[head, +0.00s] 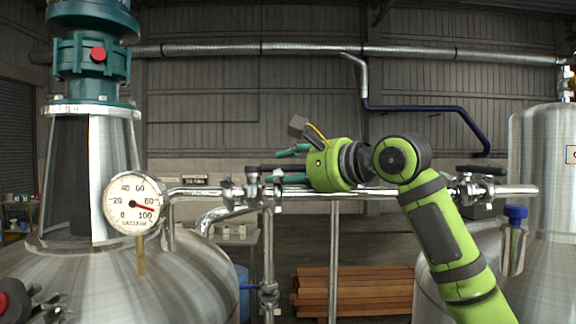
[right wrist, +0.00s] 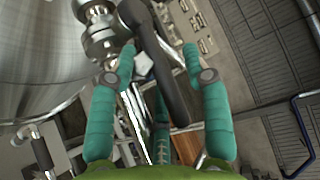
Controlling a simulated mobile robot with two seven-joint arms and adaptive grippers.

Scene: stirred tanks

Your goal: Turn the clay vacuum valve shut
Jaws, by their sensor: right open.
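A valve with a long dark lever handle (head: 268,168) sits on the horizontal steel pipe right of the gauge. Its handle lies roughly along the pipe, pointing right. My right gripper (head: 281,166) is at this handle, with its teal fingers spread above and below it. In the right wrist view the dark handle (right wrist: 172,88) runs between the two open fingers (right wrist: 160,50), and the steel valve body (right wrist: 100,35) is beyond the left fingertip. I cannot tell whether a finger touches the handle. The left gripper is not in view.
A round vacuum gauge (head: 134,204) reads near the high end, on the left steel tank (head: 200,270). Another dark-handled valve (head: 482,170) is on the pipe to the right, near the right tank (head: 545,150). Stacked timber (head: 370,290) lies below.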

